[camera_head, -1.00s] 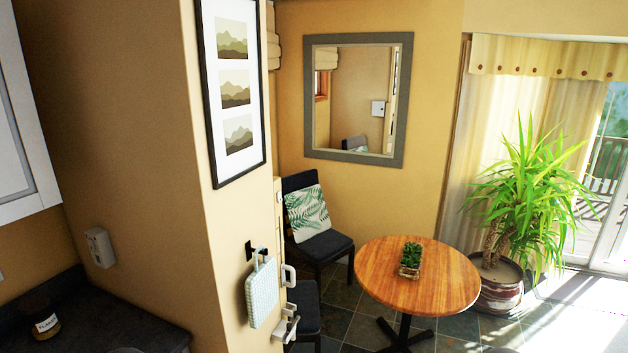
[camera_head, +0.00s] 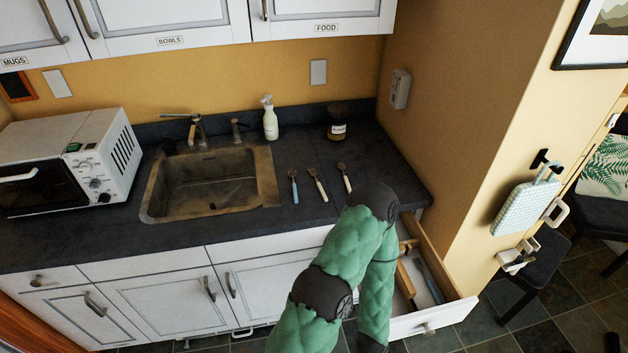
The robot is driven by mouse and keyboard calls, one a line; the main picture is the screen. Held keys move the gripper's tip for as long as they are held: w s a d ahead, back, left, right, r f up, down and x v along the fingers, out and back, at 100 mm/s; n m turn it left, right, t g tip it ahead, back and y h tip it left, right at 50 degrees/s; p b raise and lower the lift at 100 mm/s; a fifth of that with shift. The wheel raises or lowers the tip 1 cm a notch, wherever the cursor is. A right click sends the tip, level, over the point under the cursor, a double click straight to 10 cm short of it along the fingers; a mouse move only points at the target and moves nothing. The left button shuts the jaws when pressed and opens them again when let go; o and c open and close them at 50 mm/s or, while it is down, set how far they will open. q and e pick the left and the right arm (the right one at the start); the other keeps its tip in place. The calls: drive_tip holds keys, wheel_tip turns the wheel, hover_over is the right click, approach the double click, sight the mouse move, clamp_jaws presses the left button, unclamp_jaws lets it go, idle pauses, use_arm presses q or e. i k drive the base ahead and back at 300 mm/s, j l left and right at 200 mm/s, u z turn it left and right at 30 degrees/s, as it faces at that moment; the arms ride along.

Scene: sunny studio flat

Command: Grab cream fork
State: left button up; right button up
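Three small utensils lie on the dark counter right of the sink. One has a blue handle (camera_head: 294,190), the middle one has a cream handle (camera_head: 319,186), and the right one has a pale cream or white handle (camera_head: 346,182). Their brownish heads are too small to tell fork from spoon. An open drawer (camera_head: 460,306) below the counter holds long items, hard to identify. My green arm bends in front of the counter and partly covers the drawer. Neither gripper's fingers show in the head view.
A sink (camera_head: 210,182) is left of the utensils, with a white microwave (camera_head: 85,165) further left. A soap bottle (camera_head: 270,120) and dark jar (camera_head: 339,121) stand behind them. Wall cabinets (camera_head: 330,22) hang above. A wall (camera_head: 480,110) bounds the counter's right end.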

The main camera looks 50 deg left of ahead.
sight(323, 194)
drive_tip(key=u, duration=1.75)
drive_tip(key=i+u, duration=0.45)
drive_tip(key=i+l+u, duration=0.1)
drive_tip(key=i+u, duration=0.15)
drive_tip(key=u, duration=0.15)
